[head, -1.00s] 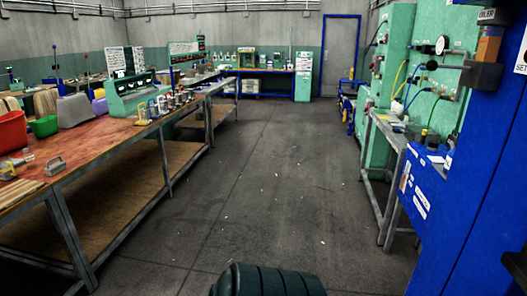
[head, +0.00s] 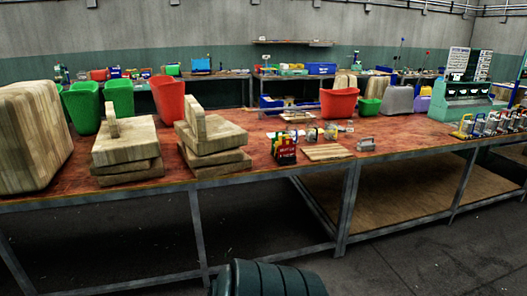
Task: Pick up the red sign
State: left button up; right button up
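A small red sign (head: 287,157) with white lettering stands near the front edge of the long red-brown worktop (head: 245,178), at the middle of the head view. The lettering is too small to read. Neither of my grippers is in view.
Stacked wooden blocks (head: 215,140) stand left of the sign, and a flat wooden board (head: 327,152) lies to its right. A grey metal item (head: 366,144) sits farther right. Red tub (head: 339,103) stands behind.

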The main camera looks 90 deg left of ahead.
aim_at(284, 150)
jog(key=u, duration=2.6)
jog(key=i+l+u, duration=0.2)
jog(key=i, duration=0.35)
